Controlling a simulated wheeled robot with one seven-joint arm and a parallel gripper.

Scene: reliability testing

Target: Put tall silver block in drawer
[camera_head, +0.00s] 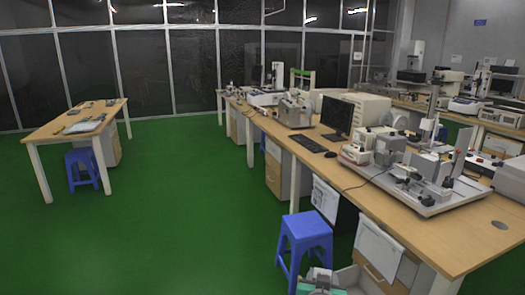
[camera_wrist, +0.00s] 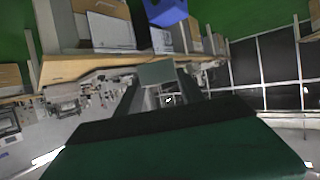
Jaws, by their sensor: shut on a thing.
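In the wrist view, my gripper (camera_wrist: 158,82) has its dark fingers closed around a plain grey block (camera_wrist: 157,72), which I take to be the silver block. Its far end is partly hidden by the fingers. In the head view, a teal and grey shape at the bottom edge, beside the blue stool, appears to be part of my gripper; the block is not clear there. An open drawer (camera_head: 353,279) with a pale interior sticks out low under the long bench, just right of that shape. The bottom edge of the picture cuts it off.
A blue stool (camera_head: 304,238) stands just left of the open drawer. The long wooden bench (camera_head: 408,226) above carries lab devices, a monitor (camera_head: 337,115) and a keyboard (camera_head: 308,143). A smaller table (camera_head: 72,122) stands at the left. The green floor between is clear.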

